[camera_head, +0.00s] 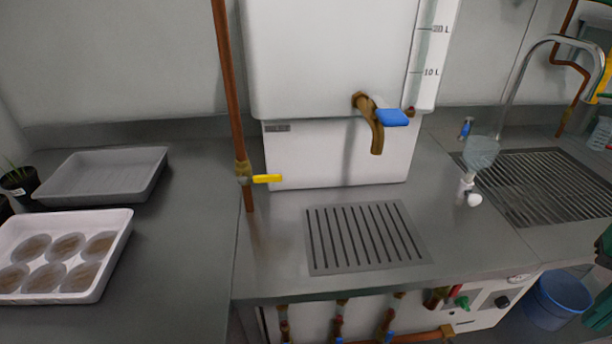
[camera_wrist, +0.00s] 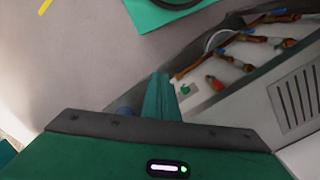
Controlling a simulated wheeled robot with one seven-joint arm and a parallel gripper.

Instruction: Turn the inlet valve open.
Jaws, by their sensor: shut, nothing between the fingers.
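A yellow lever handle (camera_head: 267,178) sits on a brass valve body (camera_head: 243,172) low on a vertical copper pipe (camera_head: 229,80). The lever lies crosswise to the pipe, pointing right. It is the likeliest inlet valve, but I see no label that says so. A brass tap (camera_head: 372,125) with a blue handle (camera_head: 392,118) is on the front of the white tank (camera_head: 330,55). My gripper (camera_wrist: 160,98) shows in the wrist view with its green fingers together and empty, apart from any valve.
A drain grate (camera_head: 365,237) lies before the tank. Small pipes with valves run under the counter (camera_head: 340,308) and show in the wrist view (camera_wrist: 240,45). Trays (camera_head: 105,175) stand left, a sink tap (camera_head: 520,75) right, and a blue bucket (camera_head: 556,300) on the floor.

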